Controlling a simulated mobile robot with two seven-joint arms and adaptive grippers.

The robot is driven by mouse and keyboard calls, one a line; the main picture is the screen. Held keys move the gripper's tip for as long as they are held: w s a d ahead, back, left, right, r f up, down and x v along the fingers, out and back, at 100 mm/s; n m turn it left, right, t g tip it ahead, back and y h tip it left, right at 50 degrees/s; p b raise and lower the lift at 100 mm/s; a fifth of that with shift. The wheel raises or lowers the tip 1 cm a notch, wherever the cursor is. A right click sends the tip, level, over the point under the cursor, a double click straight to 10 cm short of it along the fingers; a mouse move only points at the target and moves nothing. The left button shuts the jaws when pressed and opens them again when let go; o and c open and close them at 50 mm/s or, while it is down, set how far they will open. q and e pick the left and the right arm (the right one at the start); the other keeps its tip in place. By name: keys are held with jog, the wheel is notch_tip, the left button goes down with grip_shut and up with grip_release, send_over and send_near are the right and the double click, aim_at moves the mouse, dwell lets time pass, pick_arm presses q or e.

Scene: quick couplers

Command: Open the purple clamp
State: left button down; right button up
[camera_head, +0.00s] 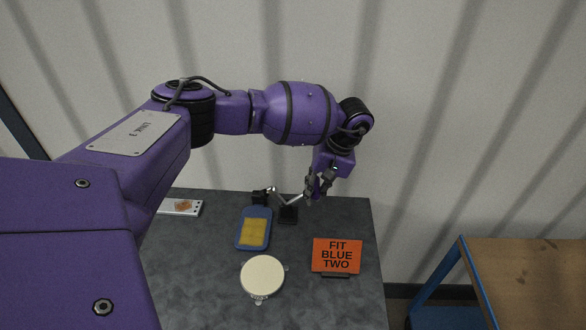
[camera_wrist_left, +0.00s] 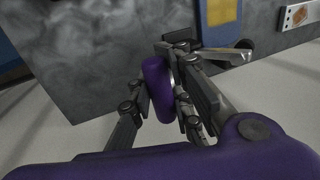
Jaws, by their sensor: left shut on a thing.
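The clamp stands at the back of the grey table, with a dark base (camera_head: 288,214) and a bright metal lever (camera_head: 297,200) that slants up to the right. In the left wrist view its purple handle (camera_wrist_left: 157,85) sits between my fingers, and the metal part (camera_wrist_left: 228,56) shows at the right. My left gripper (camera_head: 318,184) is shut on the purple handle; it also shows in the left wrist view (camera_wrist_left: 160,92). In the head view the fingers partly hide the handle. My right gripper is not in view.
A blue plate with a yellow panel (camera_head: 254,232) lies left of the clamp. A cream round disc (camera_head: 262,275) stands nearer the front. An orange sign (camera_head: 337,246) reads "FIT BLUE TWO". A white plate (camera_head: 180,207) lies at the left. A brown bench (camera_head: 530,270) stands right of the table (camera_head: 205,265).

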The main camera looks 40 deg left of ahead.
pick_arm(q)
jog(key=shift+w+d+f+b, duration=0.2)
jog(key=shift+w+d, duration=0.1)
jog(key=shift+d, duration=0.15)
jog(key=shift+w+d+f+b, duration=0.15)
jog(key=shift+w+d+b, duration=0.1)
jog(key=shift+d, duration=0.15)
jog(key=c, duration=1.6)
grip_release()
jog(key=shift+d, duration=0.1)
jog(key=shift+s+a+f, duration=0.1)
jog(key=shift+a, duration=0.1)
jog(key=v, duration=1.2)
jog(key=shift+d, duration=0.15)
jog(key=shift+s, duration=0.1)
